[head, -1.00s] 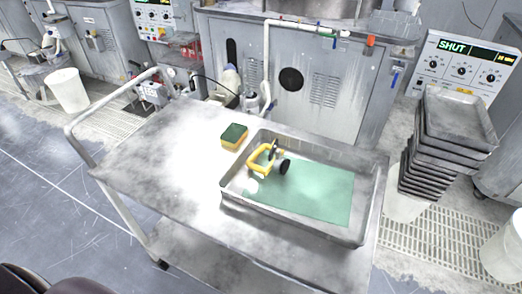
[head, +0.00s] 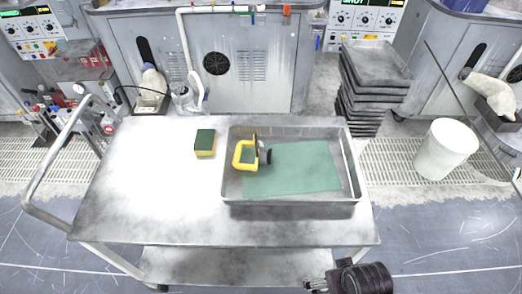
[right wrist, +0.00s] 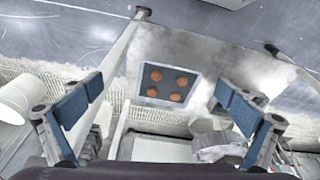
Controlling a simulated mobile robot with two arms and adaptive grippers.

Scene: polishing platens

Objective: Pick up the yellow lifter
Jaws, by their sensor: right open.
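The yellow lifter (head: 245,155) has a yellow loop handle and dark round cups. It sits in the left part of a grey metal tray (head: 290,203), beside or partly on a green sheet (head: 300,170). The tray stands on the right part of a metal cart (head: 150,200). My right gripper (head: 318,284) is at the bottom of the head view, in front of the cart and well short of the tray. In the right wrist view its two blue-padded fingers (right wrist: 160,105) are wide apart with nothing between them. My left gripper is not in view.
A green and yellow sponge (head: 205,143) lies on the cart left of the tray. The cart's left side is clear, with a rail handle (head: 45,165) at its end. Stacked trays (head: 372,80) stand behind right. A white bucket (head: 446,150) stands on the floor to the right.

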